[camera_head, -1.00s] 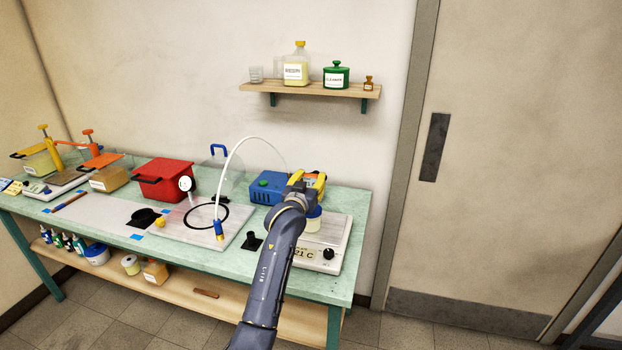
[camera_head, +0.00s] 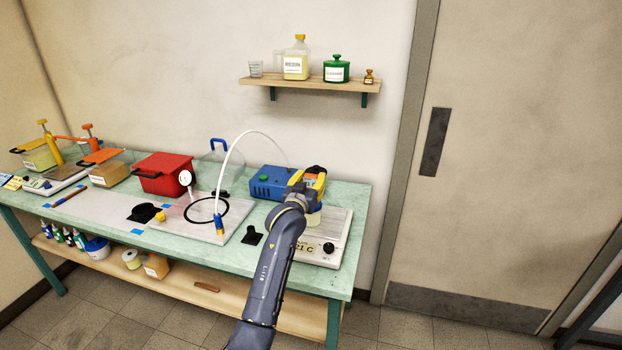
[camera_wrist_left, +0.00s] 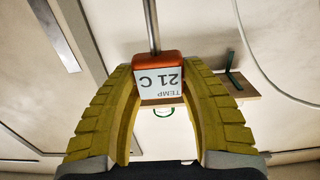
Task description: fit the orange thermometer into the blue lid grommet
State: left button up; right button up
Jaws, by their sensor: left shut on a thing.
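My left gripper (camera_head: 308,184) is over the hotplate (camera_head: 327,228) at the bench's right end. Its yellow fingers (camera_wrist_left: 158,115) are shut on the orange thermometer (camera_wrist_left: 157,59), whose white face reads "TEMP 21 C", upside down in the left wrist view. Its thin metal stem (camera_wrist_left: 151,24) runs out of the top of that view, so its tip is hidden. My right gripper is not in view.
A blue pump box (camera_head: 266,184) stands left of the gripper. A white hose (camera_head: 232,150) arches over the plate with the black ring (camera_head: 207,210). A wall shelf (camera_head: 309,87) with bottles hangs above.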

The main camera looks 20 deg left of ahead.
pick_arm(q)
jog(key=shift+f, duration=0.8)
jog(key=o, duration=1.2)
jog(key=s, duration=1.2)
